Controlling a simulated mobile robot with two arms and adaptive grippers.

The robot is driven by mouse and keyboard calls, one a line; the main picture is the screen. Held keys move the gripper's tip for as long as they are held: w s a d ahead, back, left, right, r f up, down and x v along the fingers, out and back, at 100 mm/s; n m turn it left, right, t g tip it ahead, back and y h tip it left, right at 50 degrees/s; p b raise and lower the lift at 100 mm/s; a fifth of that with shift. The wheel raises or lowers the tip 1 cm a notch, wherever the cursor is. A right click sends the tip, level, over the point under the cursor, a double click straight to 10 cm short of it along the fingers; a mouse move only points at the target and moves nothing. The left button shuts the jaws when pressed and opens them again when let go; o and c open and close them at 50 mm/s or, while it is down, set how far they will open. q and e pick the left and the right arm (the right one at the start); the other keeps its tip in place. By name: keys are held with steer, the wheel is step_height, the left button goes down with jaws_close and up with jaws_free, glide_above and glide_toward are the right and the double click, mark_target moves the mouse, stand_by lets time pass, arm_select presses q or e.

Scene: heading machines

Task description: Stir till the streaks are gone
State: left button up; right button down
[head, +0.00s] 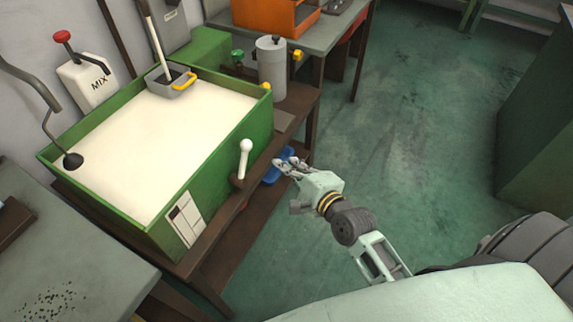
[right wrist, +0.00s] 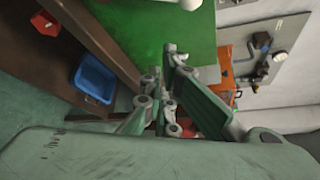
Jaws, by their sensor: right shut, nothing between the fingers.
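A green tank (head: 257,131) full of smooth cream liquid (head: 150,140) stands on a brown bench; I see no streaks. A box marked MIX (head: 90,84) with a red-knobbed lever (head: 62,37) is on the wall behind it. A white-knobbed lever (head: 245,150) stands upright at the tank's front right. My right gripper (head: 284,163) is shut and empty, to the right of that lever and apart from it. It also shows in the right wrist view (right wrist: 166,95), with a green panel (right wrist: 150,35) beyond. My left gripper is not in view.
A ladle-like rod (head: 73,160) dips in the tank's left corner. A metal canister (head: 271,65) stands right of the tank. A blue tray (right wrist: 93,77) is below. Open floor lies right.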

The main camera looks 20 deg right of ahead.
mark_target(243, 164)
steer(key=x, duration=0.8)
steer(key=a, duration=0.1)
steer(key=s+a+r+p, duration=0.1)
steer(key=s+a, duration=0.1)
steer(key=shift+a+r+p, duration=0.15)
steer(key=shift+r+p, duration=0.25)
steer(key=shift+s+a+r+p, duration=0.35)
steer(key=shift+a+p, duration=0.1)
steer(key=shift+p, duration=0.1)
steer(key=shift+w+f+n, duration=0.1)
steer(key=shift+n, duration=0.2)
